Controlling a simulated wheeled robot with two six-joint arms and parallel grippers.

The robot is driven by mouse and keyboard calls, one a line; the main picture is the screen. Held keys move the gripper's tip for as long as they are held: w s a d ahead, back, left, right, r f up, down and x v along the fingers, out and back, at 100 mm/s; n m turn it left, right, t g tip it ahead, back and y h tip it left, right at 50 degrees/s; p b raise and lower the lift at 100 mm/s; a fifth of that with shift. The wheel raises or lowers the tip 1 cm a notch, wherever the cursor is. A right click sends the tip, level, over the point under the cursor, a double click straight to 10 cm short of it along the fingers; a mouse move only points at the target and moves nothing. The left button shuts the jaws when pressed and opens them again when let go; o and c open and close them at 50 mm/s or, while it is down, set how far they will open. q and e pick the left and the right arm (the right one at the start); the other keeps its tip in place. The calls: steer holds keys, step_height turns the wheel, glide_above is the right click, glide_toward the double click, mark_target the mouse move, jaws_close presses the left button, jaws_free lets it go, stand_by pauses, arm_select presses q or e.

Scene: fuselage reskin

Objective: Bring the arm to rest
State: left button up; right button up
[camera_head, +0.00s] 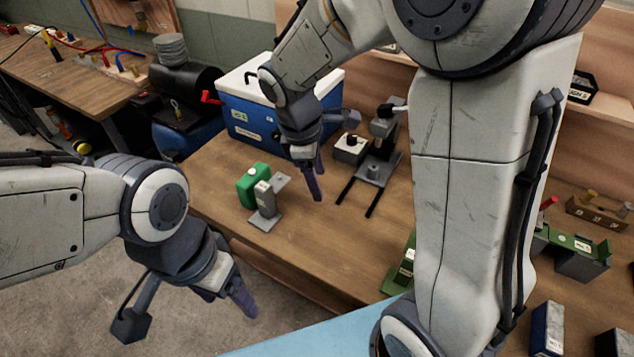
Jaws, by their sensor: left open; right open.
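My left gripper (236,297) is at the lower left, over the grey floor and in front of the wooden bench's edge. It is open and holds nothing that I can see. My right arm crosses the right half of the view from top to bottom. My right gripper (317,182) hangs with its fingers pointing down above the bench (318,247), beside a small grey stand. It is open, and nothing shows between its fingers.
A green container (252,185) stands by a grey stand (265,204). Behind are a blue cooler box (250,118) and a grey fixture with dark rails (375,172). Green-and-grey blocks (581,257) lie at the right. A light blue surface (310,335) is at the bottom.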

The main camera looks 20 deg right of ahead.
steer(key=shift+s+a, duration=0.3)
steer(key=shift+a, duration=0.05)
stand_by(0.3)
steer(key=s+a+m+y, duration=0.1)
steer(key=s+a+m, duration=0.1)
steer(key=s, duration=0.4)
steer(key=s+a+m+y, duration=0.1)
steer(key=s+a+m, duration=0.1)
steer(key=s+a, duration=0.2)
steer(key=s+a+r+m+y, duration=0.1)
steer(key=s+a+m, duration=0.1)
steer(key=s, duration=0.6)
steer(key=shift+s+a, duration=0.3)
steer(key=shift+a, duration=0.55)
